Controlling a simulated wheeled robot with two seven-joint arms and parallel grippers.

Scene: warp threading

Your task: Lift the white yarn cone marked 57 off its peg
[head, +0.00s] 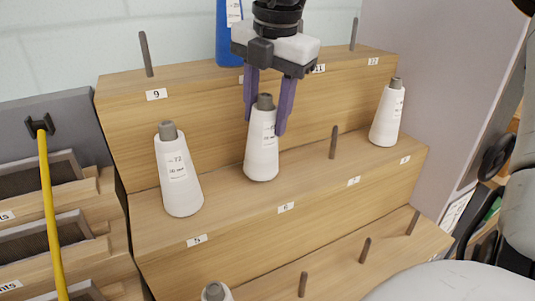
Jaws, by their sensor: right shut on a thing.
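A white yarn cone (260,158) with a grey tip stands upright over the middle step, behind number 6. The number on its label is too small to read surely. My right gripper (264,115) comes down from above, its two purple fingers shut on the upper part of this cone, one on each side. The cone's base looks at or very near the step; I cannot tell whether there is a gap. Its peg is hidden inside or beneath it. My left gripper is not in view.
White cones stand at number 5 (179,178) and number 8 (387,115); another cone (215,292) is at the bottom edge. A blue cone (228,35) stands behind my right gripper. Bare pegs rise at number 7 (333,142), number 9 (146,55) and on the lowest step (365,250).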

